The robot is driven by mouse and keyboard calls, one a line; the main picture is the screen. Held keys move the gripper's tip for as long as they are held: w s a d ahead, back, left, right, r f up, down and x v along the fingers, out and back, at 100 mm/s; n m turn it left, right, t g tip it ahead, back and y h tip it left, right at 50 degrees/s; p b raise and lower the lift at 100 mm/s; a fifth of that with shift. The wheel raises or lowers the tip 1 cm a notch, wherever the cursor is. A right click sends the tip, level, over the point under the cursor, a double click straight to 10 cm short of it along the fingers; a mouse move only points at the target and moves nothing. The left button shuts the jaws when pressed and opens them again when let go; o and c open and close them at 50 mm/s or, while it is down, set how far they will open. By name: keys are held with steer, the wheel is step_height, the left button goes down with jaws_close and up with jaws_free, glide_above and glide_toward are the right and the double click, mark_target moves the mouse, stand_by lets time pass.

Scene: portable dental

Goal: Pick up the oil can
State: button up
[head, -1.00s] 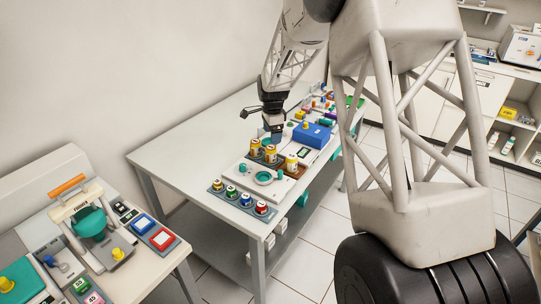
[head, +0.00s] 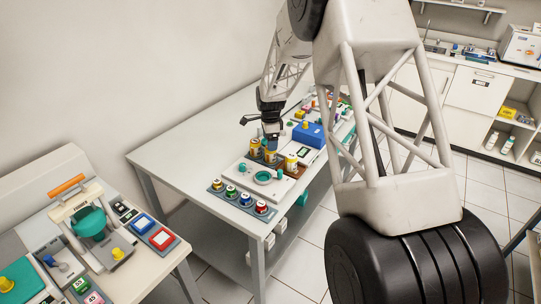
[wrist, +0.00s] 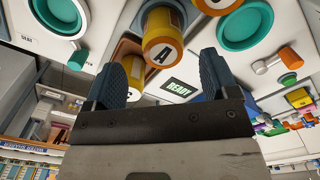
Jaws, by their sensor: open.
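Several yellow-orange cans stand close together on the white work table; no label reads as oil, so I cannot tell which is the oil can. In the head view they show as a left can (head: 255,148) and a right can (head: 291,163), with another between, partly hidden by my gripper (head: 271,142). In the wrist view, a can marked A (wrist: 163,42) lies just beyond and between the fingertips of my gripper (wrist: 158,72). A second lettered can (wrist: 131,88) is partly behind the left finger. The fingers are apart with nothing held.
A white panel with a teal round dish (head: 264,177) and a row of small coloured-top jars (head: 246,199) lies in front of the cans. A blue box (head: 311,134) stands behind right. The table's left part (head: 190,150) is clear.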

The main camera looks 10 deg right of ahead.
mark_target(270, 154)
steer(key=shift+f, duration=0.45)
steer(key=shift+w+d+f, duration=0.1)
steer(key=shift+w+f, duration=0.05)
steer(key=shift+f, duration=2.4)
steer(key=shift+c, duration=0.2)
steer(key=c, duration=1)
